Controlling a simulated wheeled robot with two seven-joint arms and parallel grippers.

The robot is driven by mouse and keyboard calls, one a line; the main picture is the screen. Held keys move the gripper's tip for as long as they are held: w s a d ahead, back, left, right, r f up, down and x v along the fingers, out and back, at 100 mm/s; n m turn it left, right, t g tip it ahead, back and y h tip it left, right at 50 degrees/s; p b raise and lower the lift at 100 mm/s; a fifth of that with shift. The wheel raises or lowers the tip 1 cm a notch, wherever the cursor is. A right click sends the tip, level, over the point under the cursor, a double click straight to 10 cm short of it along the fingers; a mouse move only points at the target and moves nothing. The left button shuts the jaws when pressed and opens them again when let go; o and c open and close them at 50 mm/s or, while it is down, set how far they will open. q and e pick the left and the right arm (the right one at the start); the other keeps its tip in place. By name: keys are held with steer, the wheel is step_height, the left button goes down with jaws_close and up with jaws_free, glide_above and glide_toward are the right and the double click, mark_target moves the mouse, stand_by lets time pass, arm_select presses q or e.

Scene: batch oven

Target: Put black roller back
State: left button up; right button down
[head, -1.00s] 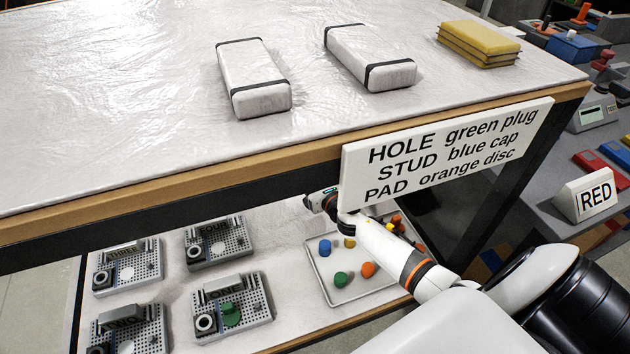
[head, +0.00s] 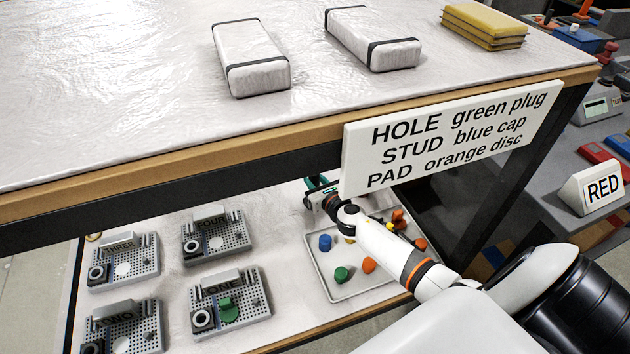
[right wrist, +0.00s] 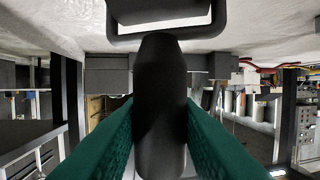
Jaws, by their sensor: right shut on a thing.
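The black roller (right wrist: 160,110) shows large and upright in the right wrist view, between the two green fingers. My right gripper (head: 317,188) is shut on it. In the head view the gripper is under the upper table, beside the white sign, with its green fingers partly showing; I cannot make out the roller there. A dark frame (right wrist: 165,37) is at the top of the right wrist view, close to the roller's upper end; I cannot tell whether they touch. My left gripper is in neither view.
On the lower shelf are several grey pegboard fixtures (head: 225,237) and a tray (head: 347,294) with coloured pieces. The table edge (head: 250,141) and sign (head: 450,135) overhang my right arm. White packages (head: 252,57) and yellow pads (head: 484,24) lie on top.

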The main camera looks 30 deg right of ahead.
steer(key=shift+f+b, duration=0.4)
steer(key=shift+f, duration=0.05)
steer(key=c, duration=1)
jaws_free()
steer(key=shift+c, duration=0.2)
steer(key=p+v, duration=0.1)
steer(key=v, duration=1.1)
